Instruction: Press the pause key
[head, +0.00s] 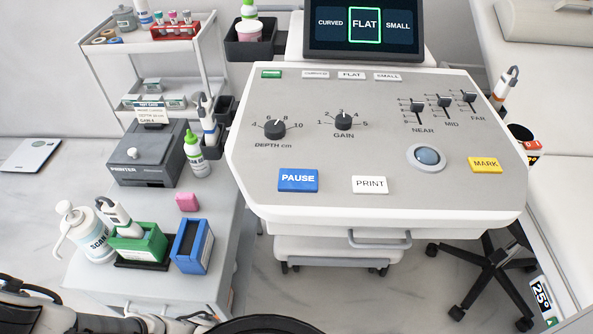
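The blue pause key (298,180), lettered PAUSE in white, sits at the lower left of the grey control panel (310,150) in the head view. Its face is fully visible and nothing touches it. The white PRINT key (369,184) lies to its right. Dark parts of my arm show along the bottom edge of the view, below and left of the panel. My gripper's fingers cannot be seen, so its state does not show.
A trackball (427,156) and yellow MARK key (485,165) are right of PRINT. Depth (275,128) and gain (343,121) knobs stand above. A screen (363,27) rises behind. Left of the panel, a side cart holds a pump bottle (88,236), green holder (140,243) and blue box (191,246).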

